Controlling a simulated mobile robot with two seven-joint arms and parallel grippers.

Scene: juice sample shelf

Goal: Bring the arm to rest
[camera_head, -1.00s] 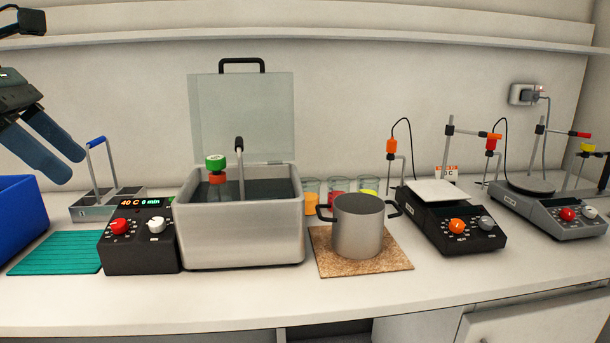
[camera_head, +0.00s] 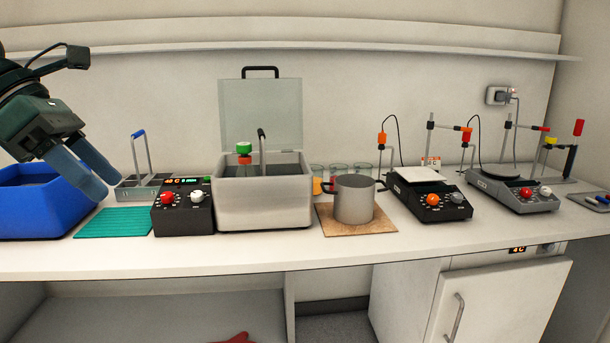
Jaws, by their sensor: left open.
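My left gripper (camera_head: 84,177) hangs at the left, with its two blue fingers apart and nothing between them. It is in front of the blue bin (camera_head: 38,208) in the picture and covers part of it. The fingers point down and to the right, above the teal ribbed mat (camera_head: 113,223). My right gripper is not in view.
A water bath (camera_head: 263,204) with a raised clear lid holds a green-capped bottle (camera_head: 244,150). A steel pot (camera_head: 354,199) stands on a cork mat (camera_head: 335,228). Hotplates (camera_head: 432,199) stand at the right. A metal carrier (camera_head: 133,193) with a blue handle stands near the gripper.

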